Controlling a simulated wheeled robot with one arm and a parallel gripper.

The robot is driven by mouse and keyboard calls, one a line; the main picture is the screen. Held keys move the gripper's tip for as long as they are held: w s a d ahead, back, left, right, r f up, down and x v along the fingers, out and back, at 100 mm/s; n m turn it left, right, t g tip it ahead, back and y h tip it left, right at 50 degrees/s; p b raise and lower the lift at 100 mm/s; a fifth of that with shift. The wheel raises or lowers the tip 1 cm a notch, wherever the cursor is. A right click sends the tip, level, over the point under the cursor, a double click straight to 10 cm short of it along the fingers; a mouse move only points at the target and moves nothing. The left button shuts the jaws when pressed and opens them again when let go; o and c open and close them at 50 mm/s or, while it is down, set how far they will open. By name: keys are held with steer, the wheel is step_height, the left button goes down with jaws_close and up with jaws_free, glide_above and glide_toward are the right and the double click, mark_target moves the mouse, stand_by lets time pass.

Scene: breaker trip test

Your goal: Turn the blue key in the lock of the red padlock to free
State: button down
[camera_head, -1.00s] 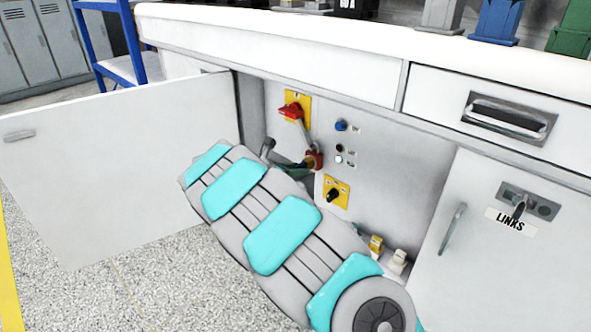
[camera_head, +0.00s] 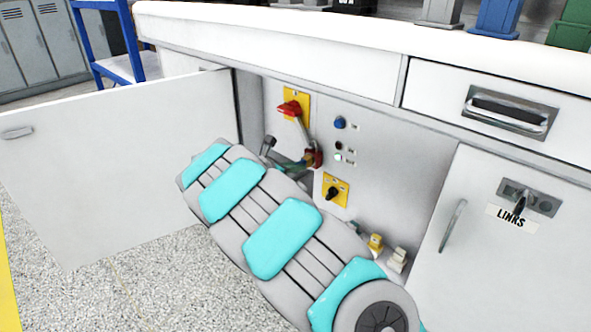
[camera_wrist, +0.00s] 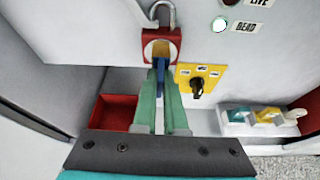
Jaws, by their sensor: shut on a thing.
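The red padlock (camera_wrist: 161,45) hangs in front of the grey panel; in the head view it (camera_head: 315,157) is below the red switch handle (camera_head: 290,108). Its grey shackle (camera_wrist: 172,14) rises above the body, and one leg appears to stop short of the body. The blue key (camera_wrist: 160,70) points into the padlock's underside. My gripper (camera_wrist: 164,84) is shut on the blue key, with its green fingers on either side. In the head view my arm hides much of the gripper.
A yellow plate with a black knob (camera_wrist: 197,86) is close right of my fingers. A red bin (camera_wrist: 112,112) sits lower left. The open cabinet door (camera_head: 120,160) is left, the LINKS door (camera_head: 500,255) right.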

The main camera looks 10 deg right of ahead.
steer(key=shift+s+f+m+t+y+b, duration=0.1)
steer(key=shift+m+t+y+b, duration=0.45)
steer(key=shift+b, duration=1.7)
steer(key=shift+f+m+t+y+b, duration=0.1)
steer(key=shift+m+t+b, duration=0.55)
steer(key=shift+m+b, duration=1.1)
steer(key=shift+r+n+b, duration=0.1)
steer(key=shift+n+b, duration=0.3)
steer(key=shift+b, duration=0.05)
